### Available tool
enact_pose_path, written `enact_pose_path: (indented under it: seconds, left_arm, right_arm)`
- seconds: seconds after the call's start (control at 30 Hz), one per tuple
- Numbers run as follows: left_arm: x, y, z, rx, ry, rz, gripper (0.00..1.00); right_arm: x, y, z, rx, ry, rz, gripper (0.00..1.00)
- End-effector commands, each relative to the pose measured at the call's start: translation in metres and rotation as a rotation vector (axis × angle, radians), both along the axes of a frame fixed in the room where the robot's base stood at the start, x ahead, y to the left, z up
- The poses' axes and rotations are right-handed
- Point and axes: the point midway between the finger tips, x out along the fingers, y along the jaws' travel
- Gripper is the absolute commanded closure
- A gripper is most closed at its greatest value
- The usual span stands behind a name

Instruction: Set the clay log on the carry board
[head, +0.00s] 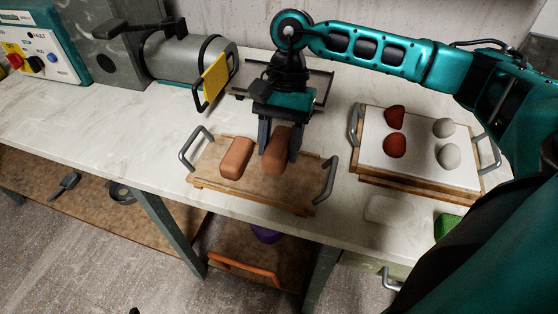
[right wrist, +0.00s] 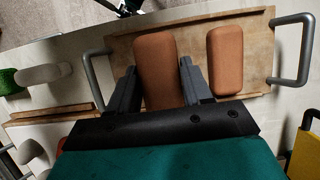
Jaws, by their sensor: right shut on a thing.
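The carry board (head: 255,197) is a wooden tray with a grey metal handle at each end, lying on the pale worktop. One orange-brown clay log (head: 237,157) lies on its left half. My right gripper (head: 279,154) points down over the board's right half, its fingers on either side of a second clay log (head: 275,152). The held log also shows between the fingers in the right wrist view (right wrist: 160,68), beside the other log (right wrist: 225,60). It is at or just above the board; I cannot tell whether it touches. My left gripper is not in view.
A white-topped board (head: 420,165) with red and grey lumps stands at the right. A white block (head: 383,209) and a green block (head: 447,226) lie in front of it. The worktop's left front is clear.

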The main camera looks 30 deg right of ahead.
Motion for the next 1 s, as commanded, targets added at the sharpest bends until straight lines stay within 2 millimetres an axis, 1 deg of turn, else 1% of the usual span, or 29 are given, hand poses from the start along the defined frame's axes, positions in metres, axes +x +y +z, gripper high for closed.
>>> enact_pose_path:
  seconds: [0.03,0.23,0.4,0.47,0.7,0.83,0.87,1.0]
  left_arm:
    - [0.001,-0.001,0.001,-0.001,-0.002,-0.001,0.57]
    - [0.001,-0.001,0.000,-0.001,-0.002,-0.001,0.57]
    - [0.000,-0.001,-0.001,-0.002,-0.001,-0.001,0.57]
    - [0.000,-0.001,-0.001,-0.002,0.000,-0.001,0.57]
    - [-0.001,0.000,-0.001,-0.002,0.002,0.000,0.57]
    - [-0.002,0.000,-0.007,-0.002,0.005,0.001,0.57]
    - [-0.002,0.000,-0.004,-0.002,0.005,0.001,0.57]
    - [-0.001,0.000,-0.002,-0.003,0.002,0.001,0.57]
  right_arm:
    - [0.000,0.000,-0.005,0.002,0.001,0.000,0.93]
    - [0.000,0.000,-0.019,0.001,0.000,-0.001,0.93]
    - [0.000,0.001,-0.045,0.002,0.001,-0.002,0.93]
    - [0.000,0.000,-0.051,0.002,0.001,-0.001,0.93]
    - [0.001,0.000,-0.052,0.002,-0.002,-0.001,0.93]
    - [0.001,0.000,-0.057,0.001,-0.001,-0.001,0.93]
    - [0.000,0.000,-0.055,0.001,-0.001,0.000,0.48]
    - [0.000,0.000,-0.055,0.000,0.000,-0.001,0.35]
